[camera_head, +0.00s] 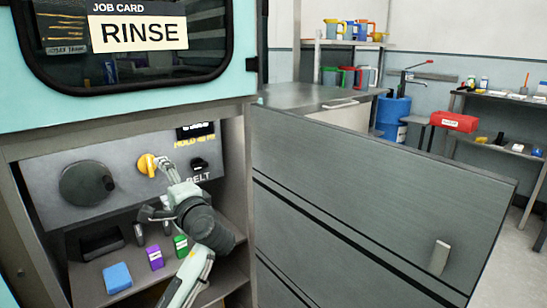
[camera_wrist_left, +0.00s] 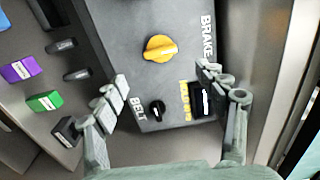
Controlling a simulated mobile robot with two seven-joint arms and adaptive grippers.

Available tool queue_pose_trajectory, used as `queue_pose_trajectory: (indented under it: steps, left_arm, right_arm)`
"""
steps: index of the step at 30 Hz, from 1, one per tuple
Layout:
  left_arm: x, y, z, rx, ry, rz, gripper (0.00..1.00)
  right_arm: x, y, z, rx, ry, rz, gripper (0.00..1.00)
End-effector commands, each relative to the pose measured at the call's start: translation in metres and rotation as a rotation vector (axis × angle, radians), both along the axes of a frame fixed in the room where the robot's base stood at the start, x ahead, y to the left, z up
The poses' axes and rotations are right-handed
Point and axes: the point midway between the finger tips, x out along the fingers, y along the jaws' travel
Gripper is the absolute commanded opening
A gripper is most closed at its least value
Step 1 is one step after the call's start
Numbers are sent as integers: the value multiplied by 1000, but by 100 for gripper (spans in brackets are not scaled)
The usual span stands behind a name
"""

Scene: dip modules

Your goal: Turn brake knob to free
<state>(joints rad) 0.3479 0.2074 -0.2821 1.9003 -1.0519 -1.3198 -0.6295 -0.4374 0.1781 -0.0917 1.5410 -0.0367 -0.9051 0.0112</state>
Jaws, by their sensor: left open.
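The yellow brake knob (camera_head: 146,165) is on the grey control panel (camera_head: 52,205) in the cabinet recess. In the left wrist view the knob (camera_wrist_left: 160,48) has a raised grip bar lying roughly across the picture, beside the printed word BRAKE (camera_wrist_left: 207,38). I cannot make out a "free" mark. My left gripper (camera_head: 168,168) is just right of the knob in the head view and partly overlaps it. In the left wrist view its open fingers (camera_wrist_left: 162,78) are spread to either side, with the knob just beyond the tips, apparently untouched. My right gripper is not in view.
Blue (camera_head: 117,278), purple (camera_head: 155,257) and green (camera_head: 181,245) blocks sit on the shelf below. Cabinet walls enclose the recess.

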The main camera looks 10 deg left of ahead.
Motion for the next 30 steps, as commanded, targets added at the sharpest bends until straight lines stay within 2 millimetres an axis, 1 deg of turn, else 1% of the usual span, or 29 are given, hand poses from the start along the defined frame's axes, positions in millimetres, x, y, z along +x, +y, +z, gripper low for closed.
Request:
queue_pose_trajectory:
  steps: [1, 9, 15, 18, 30]
  left_arm:
    - [6, 8, 1, 3, -1, 2, 72]
    - [41, 48, 1, 3, -1, 1, 72]
    - [60, 70, 1, 1, -2, 1, 72]
    - [65, 76, 1, 0, -3, 0, 72]
    - [64, 75, 1, -28, -35, -1, 72]
  right_arm:
    - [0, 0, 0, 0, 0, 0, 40]
    - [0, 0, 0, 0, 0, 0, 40]
    - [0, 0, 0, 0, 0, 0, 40]
    - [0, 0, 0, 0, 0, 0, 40]
    - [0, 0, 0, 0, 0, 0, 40]
